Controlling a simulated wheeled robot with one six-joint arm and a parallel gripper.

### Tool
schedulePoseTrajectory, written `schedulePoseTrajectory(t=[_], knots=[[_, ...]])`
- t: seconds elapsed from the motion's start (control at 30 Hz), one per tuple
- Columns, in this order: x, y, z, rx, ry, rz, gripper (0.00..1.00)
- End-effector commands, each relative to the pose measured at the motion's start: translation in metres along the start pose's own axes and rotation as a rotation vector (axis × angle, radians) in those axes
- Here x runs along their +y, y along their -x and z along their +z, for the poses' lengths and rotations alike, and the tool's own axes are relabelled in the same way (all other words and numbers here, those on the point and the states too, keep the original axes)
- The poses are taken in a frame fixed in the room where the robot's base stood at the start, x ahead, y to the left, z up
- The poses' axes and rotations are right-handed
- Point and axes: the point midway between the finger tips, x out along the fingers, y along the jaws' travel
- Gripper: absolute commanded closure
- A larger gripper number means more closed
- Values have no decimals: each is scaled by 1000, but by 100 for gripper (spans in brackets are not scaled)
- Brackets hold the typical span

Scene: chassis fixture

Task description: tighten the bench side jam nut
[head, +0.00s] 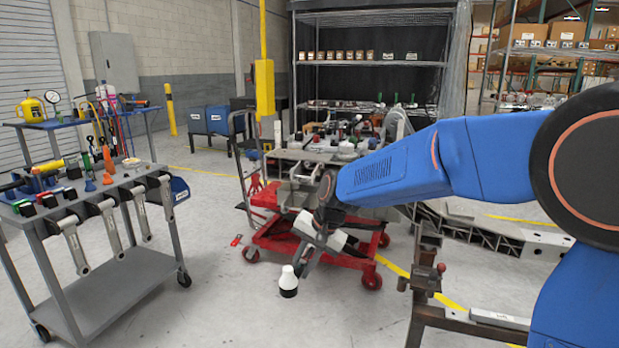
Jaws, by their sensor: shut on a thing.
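My gripper (318,238) is at the end of my blue arm, low in front of the red lift cart in the middle. It is shut on a grey, bar-like tool (302,254) that slants downward. The tool looks like a wrench, but it is too small and partly covered to be sure. Several grey wrenches (112,229) hang from the near side of the grey tool cart (120,272) at left. The jam nut cannot be made out. My wrist and arm hide part of the metal fixture (297,190) on the red cart.
A steel frame with a clamp (426,281) is at right. Open floor lies between the tool cart and the red cart.

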Motion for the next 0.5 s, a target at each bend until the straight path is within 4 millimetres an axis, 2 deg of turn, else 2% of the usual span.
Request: schedulePoseTrajectory(t=[0.27,0.5], knots=[[-1,0,0,-1,2,17,100],[-1,-1,0,-2,3,158,100]])
